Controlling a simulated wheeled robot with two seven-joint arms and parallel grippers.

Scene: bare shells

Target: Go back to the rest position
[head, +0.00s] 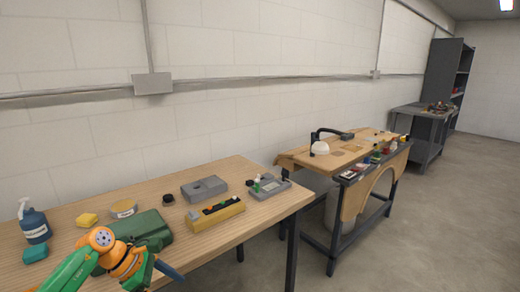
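My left arm, green and orange, comes in from the lower left over the front edge of the wooden workbench (75,213). My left gripper (152,272) is at its end, low in the head view. A dark blue bar (170,271) sticks out at its right; I cannot tell whether it is a finger or something held. The fingers are too small and overlapped to tell open from shut. A green case (148,228) stands just behind the arm, partly hidden by it. My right gripper is not in view.
A second bench (342,153) and grey shelving (446,75) stand farther right. The floor at right is clear.

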